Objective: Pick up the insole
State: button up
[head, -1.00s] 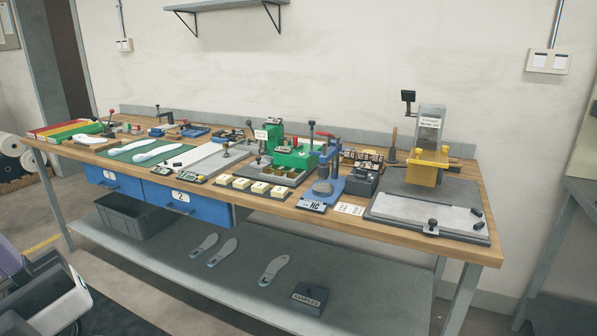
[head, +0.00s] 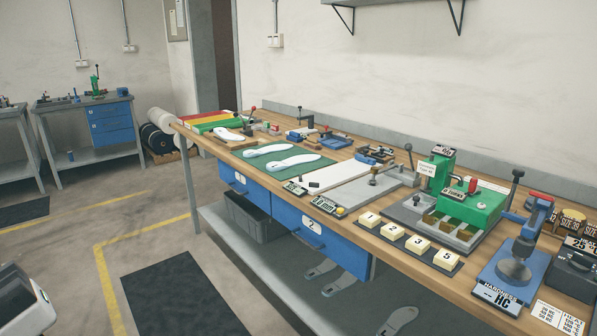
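Two white insoles lie on a green mat on the workbench: a farther insole (head: 268,150) and a nearer insole (head: 292,162). Another white insole-shaped piece (head: 229,134) rests on a wooden board at the bench's far left end. Grey insole shapes lie on the lower shelf: one (head: 339,283) under drawer 2, another (head: 321,269) beside it, and a third (head: 398,321) cut by the bottom edge. I cannot make out my gripper; only a white and dark part of my own body shows at the lower left.
The workbench (head: 405,255) carries a green press (head: 470,205), a blue hardness tester (head: 515,265) and numbered blocks (head: 418,244). Blue drawers (head: 312,226) hang below, with a grey bin (head: 250,215) on the shelf. A dark floor mat (head: 185,290) and open floor lie at left.

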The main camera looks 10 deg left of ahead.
aim_at(268, 149)
jog(key=i+j+u, duration=0.1)
jog(key=i+u, duration=0.45)
jog(key=u, duration=0.15)
jog(key=i+u, duration=0.5)
jog(key=i, duration=1)
